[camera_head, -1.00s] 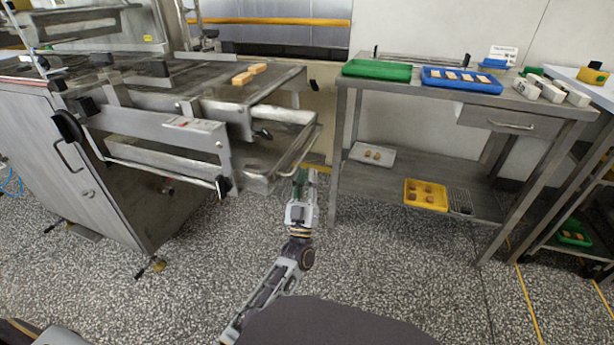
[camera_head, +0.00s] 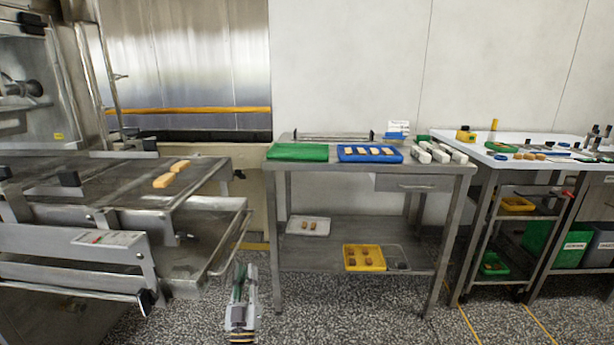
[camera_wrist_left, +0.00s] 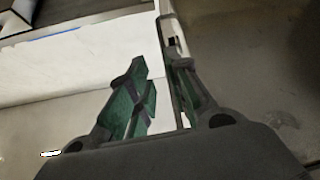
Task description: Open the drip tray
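The drip tray (camera_head: 203,250) is a shallow metal tray under the mesh belt of the enrober (camera_head: 110,185), at the left of the head view. It juts out past the belt's right end, with a bar handle (camera_head: 233,240) along its outer side. My left gripper (camera_head: 241,272) points up just below and beside that handle; I cannot tell whether it touches it. The left wrist view shows its two green-padded fingers (camera_wrist_left: 158,78) apart, with a metal bar close by the right finger. Nothing is clearly held. My right gripper is out of view.
Two tan bars (camera_head: 171,174) lie on the belt. A steel table (camera_head: 350,166) stands right of the tray, with a green tray (camera_head: 298,152), a blue tray (camera_head: 370,155) and a yellow tray (camera_head: 364,258). A narrow strip of floor separates it from the enrober.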

